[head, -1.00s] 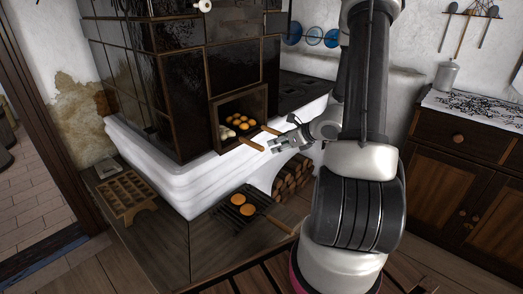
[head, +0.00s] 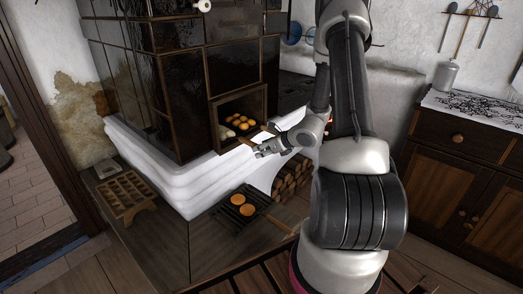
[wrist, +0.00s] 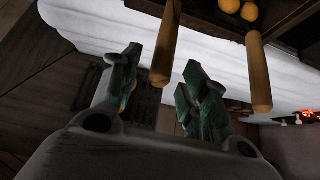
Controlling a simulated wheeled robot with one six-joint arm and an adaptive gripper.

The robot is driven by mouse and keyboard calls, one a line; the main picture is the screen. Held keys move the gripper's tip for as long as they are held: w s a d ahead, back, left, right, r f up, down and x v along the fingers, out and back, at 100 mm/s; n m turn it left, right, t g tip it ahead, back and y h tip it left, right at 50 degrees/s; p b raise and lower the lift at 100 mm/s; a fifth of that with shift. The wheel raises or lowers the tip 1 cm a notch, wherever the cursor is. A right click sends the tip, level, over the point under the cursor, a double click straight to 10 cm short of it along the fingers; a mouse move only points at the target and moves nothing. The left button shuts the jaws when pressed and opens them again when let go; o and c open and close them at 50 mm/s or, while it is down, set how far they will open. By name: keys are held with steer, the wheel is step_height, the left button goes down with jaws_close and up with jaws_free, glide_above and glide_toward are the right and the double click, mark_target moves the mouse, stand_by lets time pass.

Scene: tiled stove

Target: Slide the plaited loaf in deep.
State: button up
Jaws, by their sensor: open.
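The pale loaf (head: 227,132), which looks like the plaited loaf, lies in the left front of the oven opening (head: 216,108). A wooden handle (head: 246,141) sticks out of the opening below it. My gripper (head: 264,151) is open at that handle's outer end. In the wrist view the left handle (wrist: 163,62) runs between the two spread fingers of my gripper (wrist: 158,75). I cannot tell whether either finger touches it. The loaf is not visible in the wrist view.
Orange buns (head: 242,123) sit deeper in the opening. They also show in the wrist view (wrist: 249,11), near a second wooden handle (wrist: 258,72) close to my right finger.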

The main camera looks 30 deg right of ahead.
mark_target(247, 140)
jaws_close()
steer(key=shift+w+a, duration=0.55)
steer(key=shift+w, duration=1)
steer(key=shift+w+a, duration=0.55)
steer(key=shift+w, duration=1)
steer(key=shift+w+a, duration=0.55)
steer(key=shift+w, duration=1)
steer(key=shift+o, duration=0.2)
jaws_free()
steer(key=v, duration=1.2)
